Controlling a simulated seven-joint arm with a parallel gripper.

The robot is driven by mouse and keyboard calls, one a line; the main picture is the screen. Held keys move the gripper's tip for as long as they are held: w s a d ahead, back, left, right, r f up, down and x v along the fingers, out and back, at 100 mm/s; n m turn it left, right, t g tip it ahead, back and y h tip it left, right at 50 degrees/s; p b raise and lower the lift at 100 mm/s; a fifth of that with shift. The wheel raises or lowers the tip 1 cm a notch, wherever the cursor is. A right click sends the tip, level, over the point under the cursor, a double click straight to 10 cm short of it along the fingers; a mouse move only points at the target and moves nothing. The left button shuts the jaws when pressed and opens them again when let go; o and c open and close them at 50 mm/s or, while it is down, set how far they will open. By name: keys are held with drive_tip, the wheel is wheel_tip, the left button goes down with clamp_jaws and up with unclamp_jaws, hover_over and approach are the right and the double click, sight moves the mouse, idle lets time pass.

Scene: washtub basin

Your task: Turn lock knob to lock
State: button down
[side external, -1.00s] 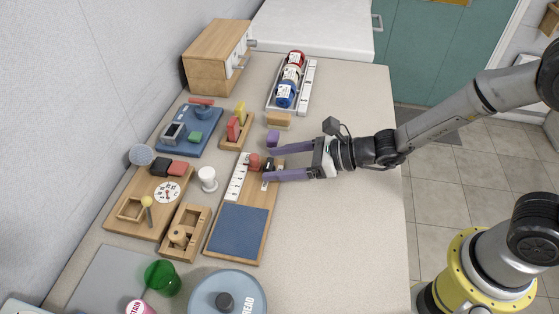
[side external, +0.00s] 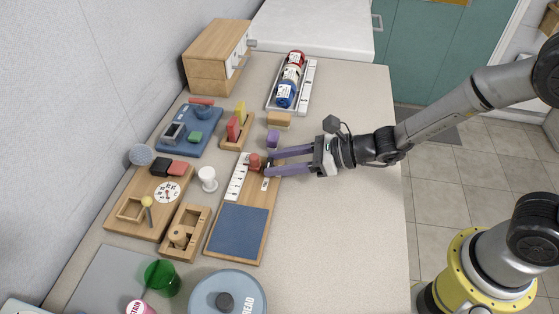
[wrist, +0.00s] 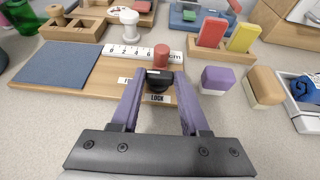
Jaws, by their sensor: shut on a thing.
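The black lock knob (wrist: 160,79) sits at the end of a wooden board (side external: 222,256), between my fingertips in the wrist view. A white "LOCK" label (wrist: 157,98) lies on the board in front of it. Another label beside it is partly hidden by a finger. My gripper (side external: 270,163) reaches in from the right, its purple fingers closed around the knob from both sides. In the side view the fingers mostly hide the knob.
A red cylinder (wrist: 161,54) stands just behind the knob, by a white ruler strip (side external: 237,177). A purple block (side external: 273,138) and a tan block (side external: 279,119) stand close to the far finger. A blue pad (side external: 238,229) covers the board's near end. The table to the right is clear.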

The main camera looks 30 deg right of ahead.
drive_tip(key=n+g+y, duration=0.1)
drive_tip(key=n+g, duration=0.1)
drive_tip(key=w+n+g+y, duration=0.1)
drive_tip(key=n+g, duration=0.1)
drive_tip(key=shift+d+y, duration=0.3)
drive_tip(key=shift+w+n+g+y, duration=0.15)
drive_tip(key=shift+n+g+y, duration=0.35)
drive_tip(key=shift+n+g, duration=0.95)
drive_tip(key=shift+g, duration=0.35)
drive_tip(key=shift+c, duration=2)
unclamp_jaws()
drive_tip(key=v, duration=1.4)
drive_tip(key=shift+a, duration=0.1)
